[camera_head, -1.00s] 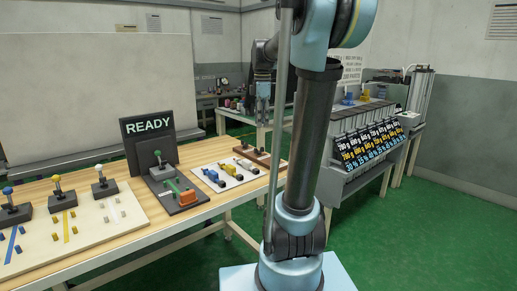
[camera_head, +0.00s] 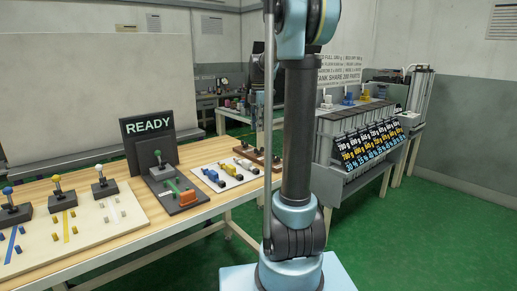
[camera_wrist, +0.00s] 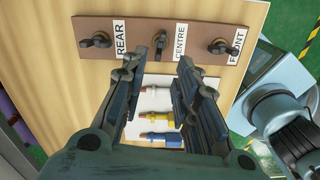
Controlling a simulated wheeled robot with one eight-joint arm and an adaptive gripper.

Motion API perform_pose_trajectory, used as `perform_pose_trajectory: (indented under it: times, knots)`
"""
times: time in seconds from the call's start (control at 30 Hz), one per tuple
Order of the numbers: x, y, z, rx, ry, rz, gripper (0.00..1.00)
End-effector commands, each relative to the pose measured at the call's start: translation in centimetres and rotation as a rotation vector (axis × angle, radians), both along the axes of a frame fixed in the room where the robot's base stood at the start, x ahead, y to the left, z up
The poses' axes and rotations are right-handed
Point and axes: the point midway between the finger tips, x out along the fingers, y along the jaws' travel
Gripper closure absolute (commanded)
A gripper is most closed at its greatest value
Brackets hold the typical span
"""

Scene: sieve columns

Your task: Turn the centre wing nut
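A brown board (camera_wrist: 140,52) with three dark wing nuts lies on the wooden table in the wrist view. The centre wing nut (camera_wrist: 160,40) is beside the CENTRE label (camera_wrist: 180,40), with the rear wing nut (camera_wrist: 100,40) to its left and the front wing nut (camera_wrist: 218,46) to its right. My gripper (camera_wrist: 160,66) is open. Its two fingers lie either side of the centre nut's line, and the nut shows in the gap beyond their tips. I see no contact, and the height above the board is hard to judge. In the head view my arm partly hides the board (camera_head: 250,153).
A white plate with blue, yellow and dark fittings (camera_head: 225,175) lies beside the board. A READY display (camera_head: 148,127) and lever stations (camera_head: 60,198) stand farther left on the table. A rack with number cards (camera_head: 365,140) stands right, across green floor.

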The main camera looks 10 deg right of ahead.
Motion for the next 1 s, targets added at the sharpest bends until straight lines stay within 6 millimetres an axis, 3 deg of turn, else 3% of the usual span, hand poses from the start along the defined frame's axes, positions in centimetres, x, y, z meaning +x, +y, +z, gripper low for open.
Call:
perform_pose_trajectory:
  times: [0.5,0.7,1.0]
  knots:
    - [0.0,0.0,-8.5,0.000,0.000,-0.001,0.72]
    - [0.0,0.0,-10.0,0.000,0.000,-0.001,0.72]
    - [0.0,0.0,-10.4,0.000,0.000,-0.001,0.72]
